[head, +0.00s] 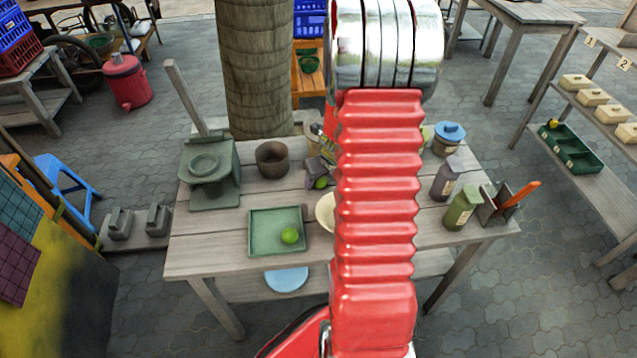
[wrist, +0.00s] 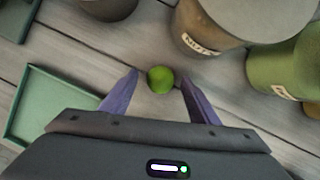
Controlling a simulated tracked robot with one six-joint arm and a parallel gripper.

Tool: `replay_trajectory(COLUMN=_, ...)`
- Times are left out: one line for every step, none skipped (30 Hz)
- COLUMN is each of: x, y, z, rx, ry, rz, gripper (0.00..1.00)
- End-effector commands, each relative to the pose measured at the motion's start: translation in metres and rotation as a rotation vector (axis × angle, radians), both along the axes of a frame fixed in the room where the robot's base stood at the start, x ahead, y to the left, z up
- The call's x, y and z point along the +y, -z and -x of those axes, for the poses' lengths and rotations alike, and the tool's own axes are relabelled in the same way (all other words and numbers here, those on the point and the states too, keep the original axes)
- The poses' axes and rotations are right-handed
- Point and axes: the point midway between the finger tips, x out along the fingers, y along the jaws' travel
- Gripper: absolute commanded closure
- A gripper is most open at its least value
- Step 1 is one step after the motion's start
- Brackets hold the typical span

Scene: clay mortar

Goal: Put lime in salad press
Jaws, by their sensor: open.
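A green lime (wrist: 161,79) lies on the grey wooden table between the purple fingertips of my gripper (wrist: 159,73). The fingers are apart, with gaps between them and the lime. In the head view that lime (head: 321,183) shows just left of my red arm, which hides most of my gripper. A second lime (head: 289,236) sits on the green square tray (head: 262,248). The green salad press (head: 208,190), with a round cup and a raised wooden lever, stands at the table's left end. I see no lime in its cup.
A brown bowl (head: 272,160) stands between press and lime. In the wrist view, a jar labelled NUTS (wrist: 195,32) and a green jar (wrist: 283,65) stand close, up and right of the lime. A tree trunk (head: 257,70) rises behind the table.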

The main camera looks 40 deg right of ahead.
Motion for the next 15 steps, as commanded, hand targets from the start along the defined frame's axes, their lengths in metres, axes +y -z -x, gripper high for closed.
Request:
replay_trajectory(x=0.0001, y=-0.0001, z=0.0, rx=0.0, ry=0.0, rz=0.0, gripper=0.45)
replay_trajectory(x=0.0001, y=-0.0001, z=0.0, rx=0.0, ry=0.0, rz=0.0, gripper=0.45)
replay_trajectory(x=0.0001, y=-0.0001, z=0.0, rx=0.0, ry=0.0, rz=0.0, gripper=0.45)
replay_trajectory(x=0.0001, y=-0.0001, z=0.0, rx=0.0, ry=0.0, rz=0.0, gripper=0.45)
replay_trajectory(x=0.0001, y=-0.0001, z=0.0, rx=0.0, ry=0.0, rz=0.0, gripper=0.45)
replay_trajectory(x=0.0002, y=-0.0001, z=0.0, rx=0.0, ry=0.0, rz=0.0, gripper=0.48)
replay_trajectory(x=0.0002, y=-0.0001, z=0.0, rx=0.0, ry=0.0, rz=0.0, gripper=0.5)
replay_trajectory(x=0.0002, y=-0.0001, z=0.0, rx=0.0, ry=0.0, rz=0.0, gripper=0.52)
replay_trajectory(x=0.0002, y=-0.0001, z=0.0, rx=0.0, ry=0.0, rz=0.0, gripper=0.55)
replay_trajectory(x=0.0002, y=-0.0001, z=0.0, rx=0.0, ry=0.0, rz=0.0, gripper=0.57)
replay_trajectory(x=0.0002, y=-0.0001, z=0.0, rx=0.0, ry=0.0, rz=0.0, gripper=0.59)
replay_trajectory(x=0.0002, y=-0.0001, z=0.0, rx=0.0, ry=0.0, rz=0.0, gripper=0.62)
replay_trajectory(x=0.0002, y=-0.0001, z=0.0, rx=0.0, ry=0.0, rz=0.0, gripper=0.64)
replay_trajectory(x=0.0002, y=-0.0001, z=0.0, rx=0.0, ry=0.0, rz=0.0, gripper=0.67)
replay_trajectory(x=0.0002, y=-0.0001, z=0.0, rx=0.0, ry=0.0, rz=0.0, gripper=0.69)
